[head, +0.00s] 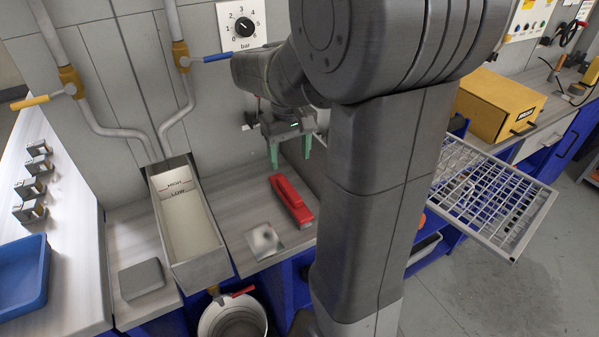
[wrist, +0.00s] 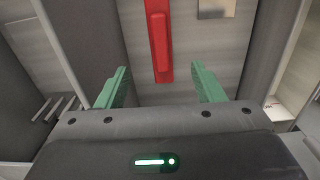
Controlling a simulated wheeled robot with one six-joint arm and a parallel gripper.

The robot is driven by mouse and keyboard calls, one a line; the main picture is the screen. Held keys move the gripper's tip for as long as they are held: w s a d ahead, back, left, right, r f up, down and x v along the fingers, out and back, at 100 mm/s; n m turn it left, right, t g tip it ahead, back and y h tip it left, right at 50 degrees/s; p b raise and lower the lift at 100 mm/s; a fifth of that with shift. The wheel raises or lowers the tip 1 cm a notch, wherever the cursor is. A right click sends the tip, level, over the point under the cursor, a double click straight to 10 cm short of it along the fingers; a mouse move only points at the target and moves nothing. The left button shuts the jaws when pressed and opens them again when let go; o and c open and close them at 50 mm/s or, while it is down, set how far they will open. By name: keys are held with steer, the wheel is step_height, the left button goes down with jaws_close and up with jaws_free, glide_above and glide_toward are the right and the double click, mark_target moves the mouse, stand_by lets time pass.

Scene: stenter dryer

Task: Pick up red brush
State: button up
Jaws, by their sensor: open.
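The red brush (head: 291,199) lies flat on the grey worktop, to the right of the metal trough. It also shows in the wrist view (wrist: 159,38), at the top centre, beyond and roughly between my fingers. My gripper (head: 290,160) hangs above the worktop behind the brush, fingers pointing down. In the wrist view my gripper (wrist: 160,88) has its two green fingers wide apart with nothing between them. The gripper and brush are apart. Part of my arm stands in front of the scene in the head view.
A metal plate (head: 264,241) lies left of the brush. The trough (head: 188,225) marked HIGH and LOW stands further left, beside a grey block (head: 141,278). A wire rack (head: 490,195) sticks out at right, near a yellow box (head: 498,105). A bucket (head: 233,318) stands below.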

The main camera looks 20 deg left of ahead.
mark_target(289, 188)
steer(key=f, duration=0.7)
steer(key=shift+w+a+f, duration=0.15)
steer(key=shift+w+a, duration=0.05)
steer(key=shift+a, duration=0.1)
steer(key=shift+f, duration=3.15)
steer(key=c, duration=1.2)
step_height(289, 188, up, 10)
steer(key=shift+d+r, duration=0.1)
steer(key=shift+o, duration=1.4)
steer(key=shift+c, duration=0.2)
